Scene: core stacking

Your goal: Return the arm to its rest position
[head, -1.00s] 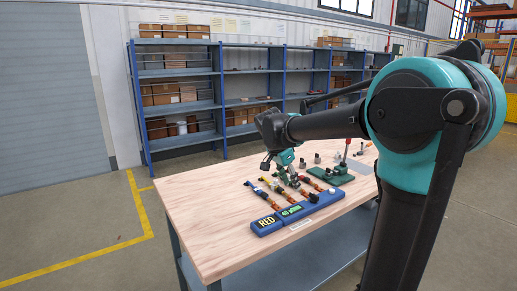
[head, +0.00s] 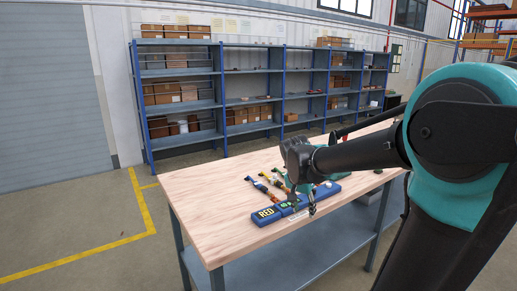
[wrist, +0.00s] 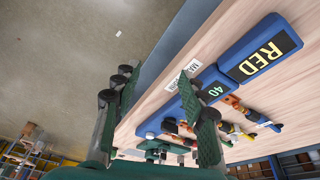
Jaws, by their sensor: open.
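My gripper (head: 308,202) hangs near the front edge of the wooden table, by the blue block marked RED and 40. In the wrist view my gripper (wrist: 165,125) has its two green-padded fingers spread apart with nothing between them. My dark arm with teal joints comes in from the right of the head view and hides much of the table's right part.
The blue block (head: 266,215) lies along the front of the wooden table (head: 215,205), with several small coloured parts (head: 268,182) behind it. Blue shelves (head: 180,95) with boxes stand behind. The table's left part is clear.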

